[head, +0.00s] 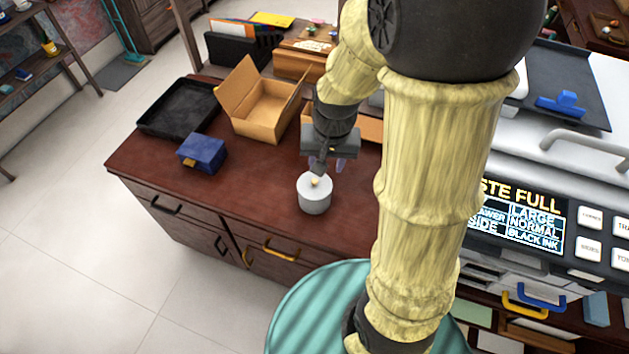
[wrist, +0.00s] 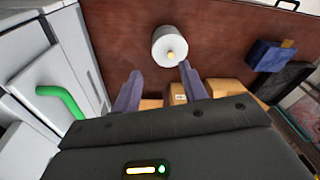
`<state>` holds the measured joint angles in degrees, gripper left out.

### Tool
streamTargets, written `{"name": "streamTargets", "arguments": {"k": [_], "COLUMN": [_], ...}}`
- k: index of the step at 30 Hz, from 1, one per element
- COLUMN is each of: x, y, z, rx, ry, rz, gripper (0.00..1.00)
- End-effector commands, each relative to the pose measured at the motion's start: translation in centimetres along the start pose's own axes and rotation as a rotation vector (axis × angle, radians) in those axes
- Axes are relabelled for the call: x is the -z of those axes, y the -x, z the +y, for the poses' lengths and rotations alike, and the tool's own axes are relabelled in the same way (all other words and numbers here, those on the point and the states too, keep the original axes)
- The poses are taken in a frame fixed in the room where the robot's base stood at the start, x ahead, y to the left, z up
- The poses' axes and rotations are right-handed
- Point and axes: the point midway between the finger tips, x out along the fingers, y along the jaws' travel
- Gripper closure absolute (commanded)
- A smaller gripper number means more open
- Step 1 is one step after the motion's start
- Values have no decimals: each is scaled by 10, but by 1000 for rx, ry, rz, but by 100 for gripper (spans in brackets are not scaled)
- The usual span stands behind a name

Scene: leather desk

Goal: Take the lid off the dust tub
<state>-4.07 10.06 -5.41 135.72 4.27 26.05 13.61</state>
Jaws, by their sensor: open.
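The dust tub (head: 314,199) is a small white-grey cylinder standing upright on the desk near its front edge. Its lid (head: 313,183) sits on top, with a small yellowish knob in the middle. The tub also shows in the wrist view (wrist: 163,52), with its lid knob (wrist: 170,55) facing the camera. My gripper (head: 329,166) is open and empty, above and just behind the tub. In the wrist view my two purple-grey fingers (wrist: 158,82) are apart, and the tub lies beyond their tips, roughly between them. No contact with the lid shows.
A blue box (head: 202,153) stands left of the tub, with a black tray (head: 180,108) and an open cardboard box (head: 262,110) behind. A large printer (head: 520,215) stands to the right. The desk (head: 255,190) is clear left of the tub.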

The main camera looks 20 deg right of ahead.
Motion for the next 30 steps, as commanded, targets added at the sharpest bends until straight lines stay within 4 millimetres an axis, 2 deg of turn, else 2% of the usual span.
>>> {"name": "streamTargets", "arguments": {"k": [1,6,10,14,23,26,30], "x": [17,60,80,86,85,84,80], "y": [3,-8,-16,-21,-22,-28,-48], "z": [-6,-20,-27,-29,-29,-28,-26], "rx": [-10,-56,-85,-96,-96,-97,-99], "ry": [-83,-374,-516,-567,-568,-567,-570], "rz": [-25,-88,-108,-113,-113,-115,-118], "gripper": [57,57,57,57,57,57,57]}}
